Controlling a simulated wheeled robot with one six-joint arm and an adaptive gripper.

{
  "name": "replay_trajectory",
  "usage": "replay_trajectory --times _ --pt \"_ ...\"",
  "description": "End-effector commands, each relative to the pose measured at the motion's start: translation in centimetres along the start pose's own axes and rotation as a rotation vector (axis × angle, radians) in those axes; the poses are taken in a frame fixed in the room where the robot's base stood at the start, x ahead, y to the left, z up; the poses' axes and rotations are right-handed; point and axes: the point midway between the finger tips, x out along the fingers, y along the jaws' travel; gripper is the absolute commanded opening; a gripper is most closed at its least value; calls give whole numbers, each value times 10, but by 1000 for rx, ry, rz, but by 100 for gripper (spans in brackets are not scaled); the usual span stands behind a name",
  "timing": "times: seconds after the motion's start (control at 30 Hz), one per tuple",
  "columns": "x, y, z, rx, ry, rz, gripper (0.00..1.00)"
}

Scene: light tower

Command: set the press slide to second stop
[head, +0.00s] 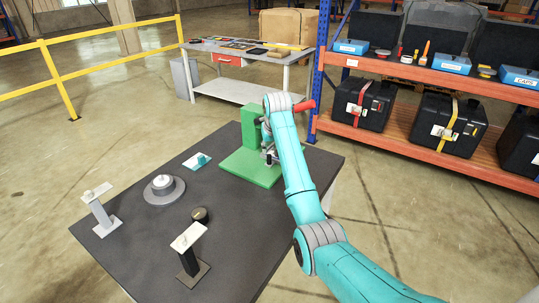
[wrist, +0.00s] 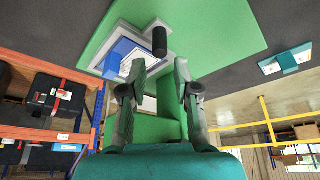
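The green press (head: 250,128) stands at the far edge of the dark table, on a green base plate (head: 250,168). In the wrist view, its base plate (wrist: 225,30) fills the top. A blue block (wrist: 122,52) with a pale plate lies on the base, and a dark cylindrical knob (wrist: 160,40) sticks out near it. My gripper (wrist: 159,68) is open, with a gap between its fingertips. The knob shows just beyond that gap, and I cannot tell whether it is touched. In the head view my arm hides part of the press. Slide stop marks are not readable.
An orange shelf (head: 420,75) with black cases is at right.

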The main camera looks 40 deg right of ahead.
Motion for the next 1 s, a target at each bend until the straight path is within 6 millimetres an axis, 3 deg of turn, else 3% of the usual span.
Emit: replay_trajectory --times 0.2,0.4,0.7,0.8,1.0 --pt "-39 0 -1 0 2 0 31" --pt "-56 0 0 0 0 0 31" --pt "-58 0 0 0 -1 0 31" --pt "-57 0 1 0 1 0 45" --pt "-37 -1 19 1 71 2 45"
